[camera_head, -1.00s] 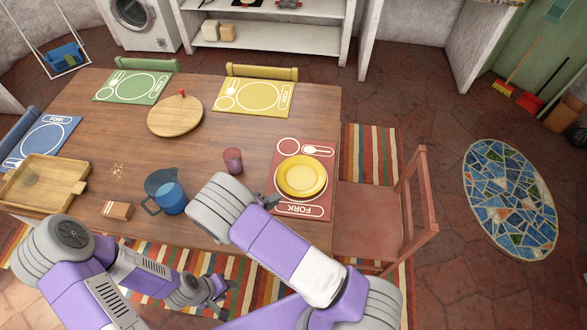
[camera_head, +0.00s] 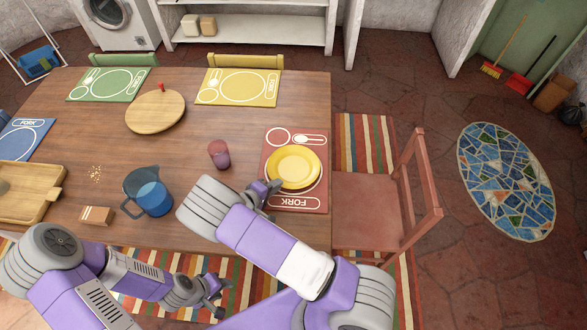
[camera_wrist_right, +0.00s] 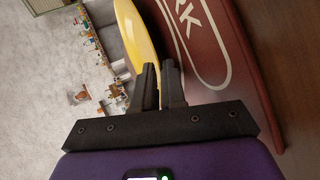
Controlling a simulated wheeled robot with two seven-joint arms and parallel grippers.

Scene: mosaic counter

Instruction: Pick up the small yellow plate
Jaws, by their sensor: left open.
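The small yellow plate (camera_head: 294,167) is at the red placemat (camera_head: 285,204) at the table's right end. My right gripper (camera_head: 270,191) is at the plate's near left rim. In the right wrist view, its two dark fingers (camera_wrist_right: 161,80) are close together, with the plate's rim (camera_wrist_right: 139,38) running down to them; they look shut on it. I cannot tell whether the plate is clear of the placemat. My left gripper (camera_head: 214,300) is open and empty, low in front of the table's near edge, away from the plate.
A reddish cup (camera_head: 219,154) stands left of the plate. A blue pitcher (camera_head: 150,194), a small box (camera_head: 96,215) and a wooden tray (camera_head: 40,205) are further left. A red chair (camera_head: 374,208) stands close to the table's right edge.

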